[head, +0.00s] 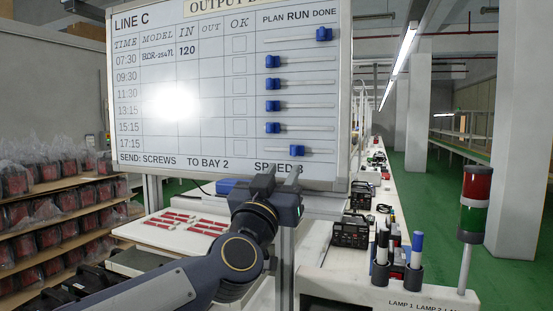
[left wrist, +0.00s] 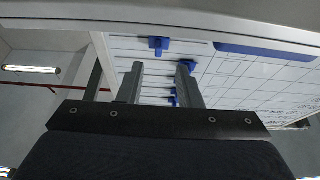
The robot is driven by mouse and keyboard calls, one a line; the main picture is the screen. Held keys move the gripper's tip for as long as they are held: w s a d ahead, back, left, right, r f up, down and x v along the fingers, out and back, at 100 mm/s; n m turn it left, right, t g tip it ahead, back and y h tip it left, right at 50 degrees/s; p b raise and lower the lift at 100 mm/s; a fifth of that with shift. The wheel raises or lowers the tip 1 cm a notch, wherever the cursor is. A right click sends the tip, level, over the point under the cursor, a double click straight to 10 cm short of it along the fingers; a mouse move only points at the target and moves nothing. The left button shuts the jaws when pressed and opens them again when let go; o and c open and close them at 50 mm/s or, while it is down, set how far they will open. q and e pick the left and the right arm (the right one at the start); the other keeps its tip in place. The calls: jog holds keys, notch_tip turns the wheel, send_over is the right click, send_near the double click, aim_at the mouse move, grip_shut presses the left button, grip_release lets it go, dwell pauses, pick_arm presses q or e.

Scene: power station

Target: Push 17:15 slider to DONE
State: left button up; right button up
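The output board (head: 210,128) stands at centre left with blue sliders on horizontal tracks under PLAN, RUN and DONE. The 17:15 slider (head: 297,150) is on the lowest track, roughly under RUN. In the left wrist view, which looks up at the board upside down, a blue slider (left wrist: 158,45) nearest the board's edge appears to be this one. My left gripper (head: 279,174) is just below the 17:15 row, at the board's bottom edge. Its two fingers (left wrist: 160,72) are apart with nothing between them; whether they touch the board is unclear. My right gripper is out of view.
The 07:30 slider (head: 324,34) is at DONE; the other rows' sliders, such as the 15:15 one (head: 272,127), are near PLAN. A bench with red strips (head: 180,222) is below. A red and green lamp (head: 475,205) and markers (head: 416,250) stand at right.

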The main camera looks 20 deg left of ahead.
aim_at(294, 152)
pick_arm(q)
jog(key=p+x, duration=0.1)
jog(key=x, duration=0.5)
jog(key=shift+w+r+p, duration=0.25)
jog(key=shift+w+p, duration=0.05)
jog(key=shift+p, duration=0.05)
jog(key=shift+c, duration=0.3)
jog(key=shift+d, duration=0.1)
grip_shut()
